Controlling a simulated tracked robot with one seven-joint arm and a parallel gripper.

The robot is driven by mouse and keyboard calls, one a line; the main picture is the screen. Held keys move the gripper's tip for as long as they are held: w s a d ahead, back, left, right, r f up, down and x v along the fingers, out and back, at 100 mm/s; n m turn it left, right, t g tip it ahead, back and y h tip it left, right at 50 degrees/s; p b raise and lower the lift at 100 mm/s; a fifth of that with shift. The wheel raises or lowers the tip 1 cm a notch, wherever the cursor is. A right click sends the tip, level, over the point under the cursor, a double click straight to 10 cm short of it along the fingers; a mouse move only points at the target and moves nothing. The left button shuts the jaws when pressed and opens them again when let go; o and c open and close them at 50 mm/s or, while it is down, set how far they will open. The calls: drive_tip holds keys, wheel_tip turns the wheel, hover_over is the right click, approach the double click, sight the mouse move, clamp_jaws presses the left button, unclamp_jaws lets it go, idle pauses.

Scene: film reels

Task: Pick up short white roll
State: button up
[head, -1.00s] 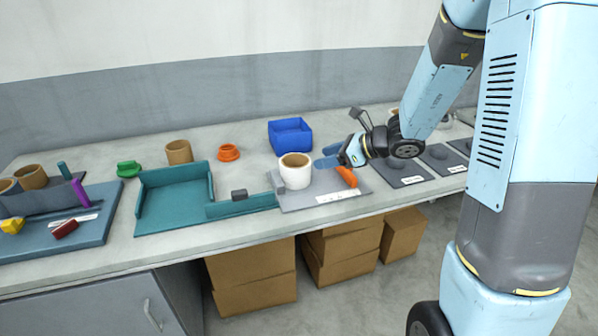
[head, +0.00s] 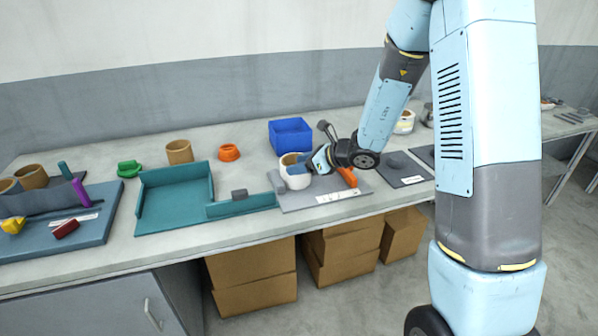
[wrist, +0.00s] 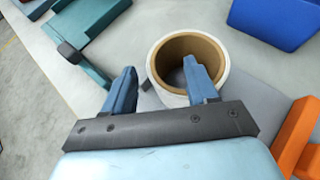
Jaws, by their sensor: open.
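The short white roll (head: 297,183) stands upright on a grey mat, with its brown core open at the top. It also shows in the wrist view (wrist: 154,75). My gripper (head: 303,164) is open at the roll's top. In the wrist view, the right finger of my gripper (wrist: 160,68) overlaps the roll's opening, while the left finger is outside the roll's left side. The wall of the roll lies between the fingers in the picture. I cannot tell how deep the right finger reaches or whether either finger touches the roll.
The grey mat (head: 350,202) also holds an orange piece (head: 347,177) right of the roll. A blue bin (head: 290,139) stands behind. A teal tray (head: 165,215) lies to the left, with an orange ring (head: 229,153) and brown roll (head: 179,152) behind it.

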drive_tip(key=shift+x, duration=1.95)
clamp_jaws()
